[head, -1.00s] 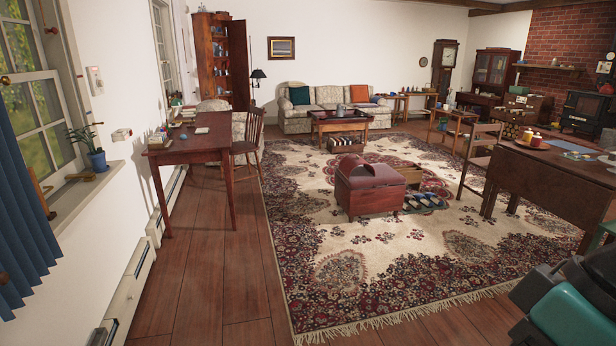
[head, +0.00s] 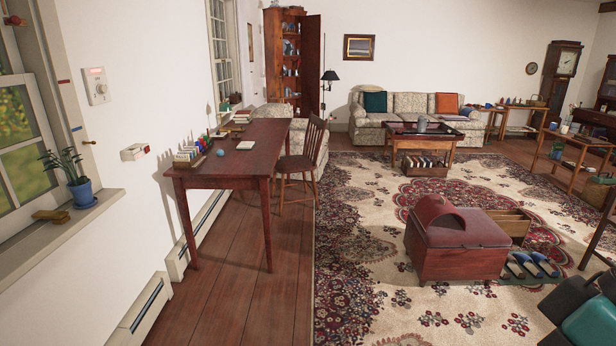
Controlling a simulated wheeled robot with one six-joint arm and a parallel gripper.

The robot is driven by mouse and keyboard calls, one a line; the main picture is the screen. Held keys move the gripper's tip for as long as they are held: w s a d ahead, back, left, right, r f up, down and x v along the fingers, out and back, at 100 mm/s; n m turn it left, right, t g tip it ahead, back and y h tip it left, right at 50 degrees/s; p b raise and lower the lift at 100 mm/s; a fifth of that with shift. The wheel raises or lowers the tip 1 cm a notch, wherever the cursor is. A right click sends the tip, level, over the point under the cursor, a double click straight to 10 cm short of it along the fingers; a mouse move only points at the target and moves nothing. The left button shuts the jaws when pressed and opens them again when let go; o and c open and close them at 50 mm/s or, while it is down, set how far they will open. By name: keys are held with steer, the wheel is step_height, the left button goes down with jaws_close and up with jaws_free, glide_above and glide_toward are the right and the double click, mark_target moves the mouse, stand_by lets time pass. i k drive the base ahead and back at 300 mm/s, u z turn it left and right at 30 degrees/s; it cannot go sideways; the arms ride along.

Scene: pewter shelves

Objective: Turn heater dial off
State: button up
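A pale wall control (head: 97,86) is mounted on the white wall at the left, just right of the window frame. It has a small reddish lit strip at the top and a round dial (head: 102,89) below it. The dial's setting is too small to read. My gripper is not seen. Only a teal and dark part, probably of my arm, shows at the lower right corner, far from the dial.
Baseboard heaters (head: 143,306) run low along the left wall. A wooden desk (head: 225,160) with a chair (head: 303,150) stands ahead. A plant (head: 72,178) sits on the windowsill. Bare floor (head: 235,300) lies between the heaters and the rug (head: 370,230).

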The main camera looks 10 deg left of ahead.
mark_target(101, 90)
steer(key=u, duration=0.8)
steer(key=i, duration=1.7)
steer(key=u, duration=0.65)
steer(key=i, duration=1.85)
steer(key=u, duration=0.2)
